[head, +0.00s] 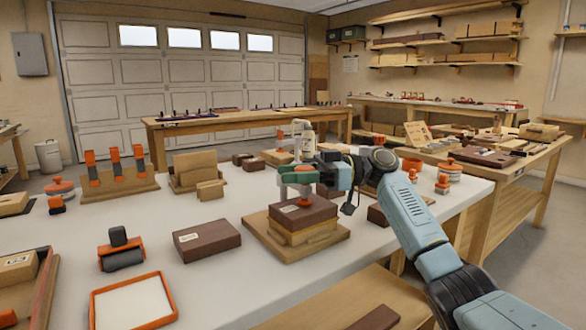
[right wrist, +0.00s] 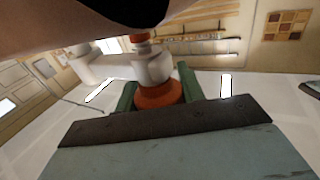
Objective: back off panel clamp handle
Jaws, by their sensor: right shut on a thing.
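The panel clamp stands on the bench, with a stack of brown and tan panels (head: 303,225) on a wooden base (head: 262,232). An orange round pad (head: 304,202) sits on top of the stack, under my gripper. My right gripper (head: 298,180) reaches in from the right above the stack, with green fingers. In the right wrist view the orange clamp handle (right wrist: 160,95) lies between the green fingers (right wrist: 157,98), which are shut on it. A white clamp part (right wrist: 153,68) shows behind it. Much of the handle is hidden by the gripper in the head view. My left gripper is not visible.
A dark brown box (head: 207,240) lies left of the clamp. An orange-rimmed tray (head: 134,304) and a black-and-orange tool (head: 121,250) are at front left. A rack of orange-topped clamps (head: 117,172) stands further back. White bench top is clear between them.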

